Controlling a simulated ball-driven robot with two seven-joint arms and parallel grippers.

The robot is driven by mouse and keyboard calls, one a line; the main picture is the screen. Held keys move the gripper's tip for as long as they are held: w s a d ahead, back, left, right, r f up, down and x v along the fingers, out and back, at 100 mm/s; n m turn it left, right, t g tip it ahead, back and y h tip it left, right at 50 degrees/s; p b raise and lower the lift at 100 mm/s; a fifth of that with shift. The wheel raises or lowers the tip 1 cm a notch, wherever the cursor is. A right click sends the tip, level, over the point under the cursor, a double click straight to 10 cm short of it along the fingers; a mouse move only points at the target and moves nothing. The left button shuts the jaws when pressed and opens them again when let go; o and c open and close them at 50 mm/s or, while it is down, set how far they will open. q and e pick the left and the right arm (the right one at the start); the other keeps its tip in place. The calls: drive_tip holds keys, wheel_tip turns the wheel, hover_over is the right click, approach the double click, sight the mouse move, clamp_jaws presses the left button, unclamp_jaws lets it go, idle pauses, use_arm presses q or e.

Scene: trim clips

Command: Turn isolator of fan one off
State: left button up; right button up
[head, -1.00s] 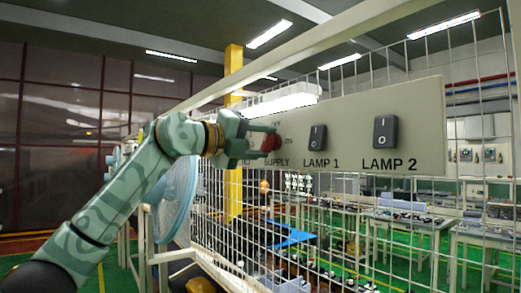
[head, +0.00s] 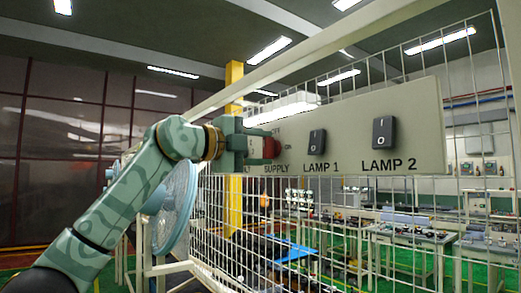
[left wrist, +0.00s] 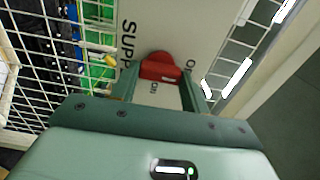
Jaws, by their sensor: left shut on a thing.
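A red rotary knob (head: 272,148) sits above the SUPPLY label on the pale switch panel (head: 345,150). It also shows in the left wrist view (left wrist: 158,68), with small ON lettering beside it. My left gripper (head: 264,147) is at the knob, with its fingers on both sides of it and shut on it. The knob's exact turn position is hard to tell, as the gripper partly covers it. A blue fan (head: 174,208) stands behind my left arm. No label reading fan one is legible. My right gripper is not in view.
Rocker switches for LAMP 1 (head: 317,141) and LAMP 2 (head: 384,132) are on the panel to the right of the knob. A white wire mesh (head: 330,215) carries the panel. Workbenches (head: 400,240) stand behind the mesh.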

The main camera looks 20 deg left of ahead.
use_arm(q)
drive_tip(key=shift+a, duration=0.1)
drive_tip(key=o, duration=1)
drive_tip(key=shift+a, duration=0.1)
drive_tip(key=shift+s+a+b, duration=0.2)
drive_tip(key=shift+s+b, duration=0.1)
drive_tip(key=shift+s, duration=0.05)
drive_tip(key=b+v, duration=0.3)
drive_tip(key=v, duration=1.2)
drive_tip(key=shift+s+a+b, duration=0.15)
drive_tip(key=shift+a+b, duration=0.1)
drive_tip(key=shift+b, duration=0.1)
